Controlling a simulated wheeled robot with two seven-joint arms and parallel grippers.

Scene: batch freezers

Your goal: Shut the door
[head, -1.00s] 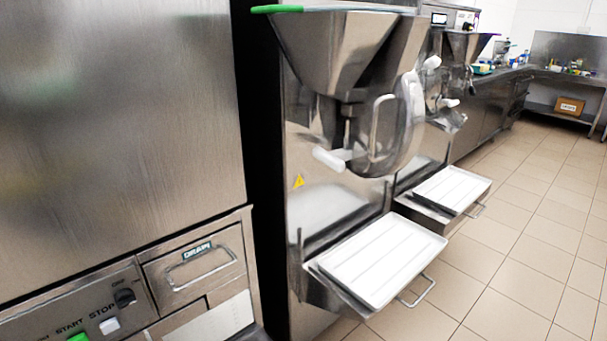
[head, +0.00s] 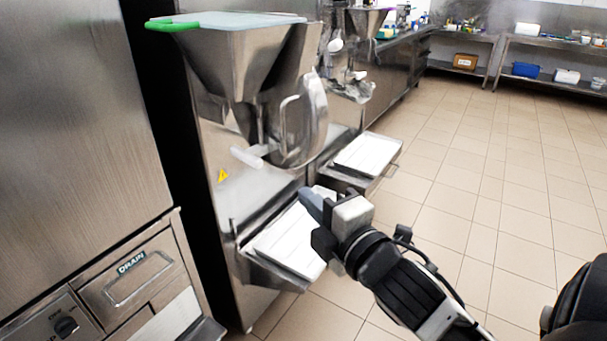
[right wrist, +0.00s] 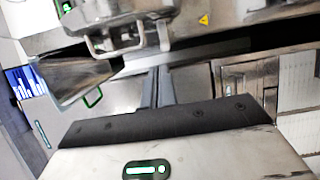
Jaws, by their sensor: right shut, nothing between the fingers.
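The near batch freezer has a round steel door (head: 305,120) with a loop handle (head: 287,125) on its face. The door stands at an angle on the machine's front, under the steel hopper (head: 235,55); I cannot tell how wide its gap is. A white spout handle (head: 247,157) sits to its left. My right gripper (head: 316,213) is shut and empty, below and slightly right of the door, apart from it, in front of the white tray. In the right wrist view its dark fingers (right wrist: 157,85) are together. My left gripper is out of view.
The near machine's white tray (head: 290,240) juts out below the door, partly behind my gripper. A second machine's tray (head: 366,153) lies beyond. A drain drawer (head: 128,277) is at lower left. The tiled floor (head: 480,200) on the right is clear.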

